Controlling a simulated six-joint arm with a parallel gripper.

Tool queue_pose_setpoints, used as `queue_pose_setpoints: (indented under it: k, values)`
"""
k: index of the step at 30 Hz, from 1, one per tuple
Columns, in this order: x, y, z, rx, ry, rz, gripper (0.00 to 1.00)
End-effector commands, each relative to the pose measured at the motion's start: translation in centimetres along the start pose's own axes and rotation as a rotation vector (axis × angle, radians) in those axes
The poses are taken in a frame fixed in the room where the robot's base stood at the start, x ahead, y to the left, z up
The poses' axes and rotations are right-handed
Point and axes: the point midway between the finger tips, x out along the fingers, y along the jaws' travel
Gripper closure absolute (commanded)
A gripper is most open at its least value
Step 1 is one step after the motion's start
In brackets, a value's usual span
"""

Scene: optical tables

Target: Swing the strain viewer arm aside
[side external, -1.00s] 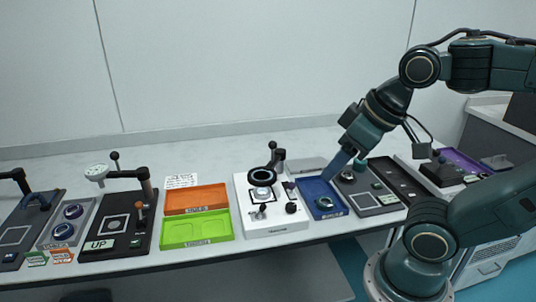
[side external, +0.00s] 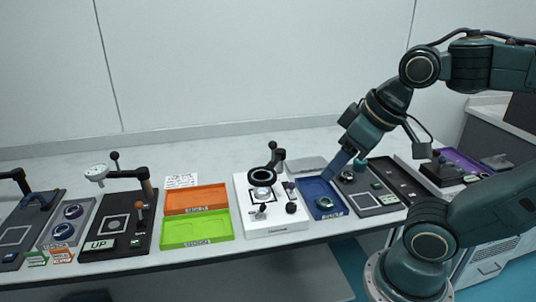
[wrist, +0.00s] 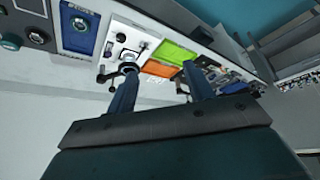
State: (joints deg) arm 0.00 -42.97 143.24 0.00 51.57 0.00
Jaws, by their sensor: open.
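The strain viewer is a white base (side external: 285,219) with a black ring (side external: 262,176) on an arm from a dark post (side external: 278,160) with a knob on top. The ring sits over a round light stage. In the wrist view the white base (wrist: 118,40) is near the top, and the black ring (wrist: 128,67) shows beside the left fingertip. My gripper (side external: 330,174) is open and empty, above the blue tray to the right of the viewer. In the wrist view my gripper's (wrist: 160,72) two blue fingers stand wide apart. Contact with the ring cannot be seen.
The blue tray (side external: 338,211) holds a ring-shaped part and sits just right of the viewer. Orange (side external: 196,197) and green (side external: 196,230) trays are to its left. A dark lever station (side external: 138,238) stands farther left, and a dark grey panel (side external: 372,207) on the right.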

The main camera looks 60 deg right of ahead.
Motion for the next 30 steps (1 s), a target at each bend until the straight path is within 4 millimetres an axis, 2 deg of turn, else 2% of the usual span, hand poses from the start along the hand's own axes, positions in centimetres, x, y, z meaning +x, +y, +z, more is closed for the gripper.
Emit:
queue_pose_setpoints:
  k: [11, 19, 25, 30]
  values:
    - [0.0, 0.0, 0.0, 0.0, 0.0, 0.0, 0.48]
    - [0.4, 0.3, -0.5, 0.014, -0.005, 0.005, 0.99]
    - [2.0, 1.4, -2.2, 0.059, -0.018, 0.012, 1.0]
    - [4.3, 3.3, -4.2, 0.128, -0.028, 0.013, 1.0]
